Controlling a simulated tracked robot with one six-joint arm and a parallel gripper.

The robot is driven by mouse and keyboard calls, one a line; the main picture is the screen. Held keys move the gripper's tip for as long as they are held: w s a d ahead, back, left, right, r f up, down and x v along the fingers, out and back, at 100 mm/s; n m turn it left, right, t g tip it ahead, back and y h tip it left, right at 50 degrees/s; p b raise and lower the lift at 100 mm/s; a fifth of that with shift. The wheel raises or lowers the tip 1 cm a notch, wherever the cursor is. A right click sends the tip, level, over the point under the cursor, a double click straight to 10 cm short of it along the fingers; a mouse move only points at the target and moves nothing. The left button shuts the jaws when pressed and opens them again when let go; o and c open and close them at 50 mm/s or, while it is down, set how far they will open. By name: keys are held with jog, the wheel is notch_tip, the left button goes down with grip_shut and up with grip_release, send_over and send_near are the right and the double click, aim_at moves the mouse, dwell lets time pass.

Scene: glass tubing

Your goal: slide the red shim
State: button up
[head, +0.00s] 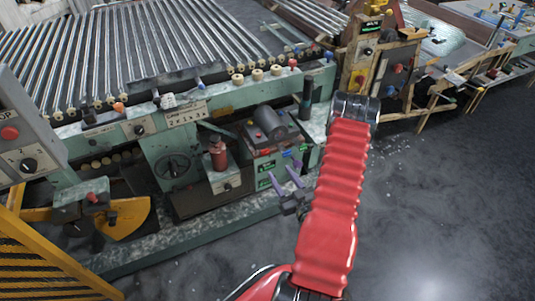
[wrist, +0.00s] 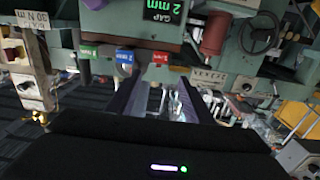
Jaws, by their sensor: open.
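A row of coloured tabs shows on the green machine. In the wrist view, which looks upside down, the red shim tab (wrist: 158,58) is at the right of the row. In the head view the red shim (head: 266,152) is small and hard to make out, left of the blue tab (head: 287,153). My gripper (head: 283,169) is in front of the machine, below the tabs. Its two dark fingers (wrist: 152,84) stand apart and empty, with the red tab beyond their tips.
A green "GAP 2 mm" sign (wrist: 162,11) is near the tabs. A red cylinder (head: 218,154) and a handwheel (head: 174,167) are to the left. A roller conveyor (head: 130,50) is behind. The grey floor (head: 430,200) at right is clear.

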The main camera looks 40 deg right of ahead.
aim_at(265, 151)
jog(key=x, duration=1.2)
jog(key=shift+w+d, duration=0.1)
jog(key=shift+w, duration=0.1)
jog(key=shift+c, duration=0.2)
grip_shut()
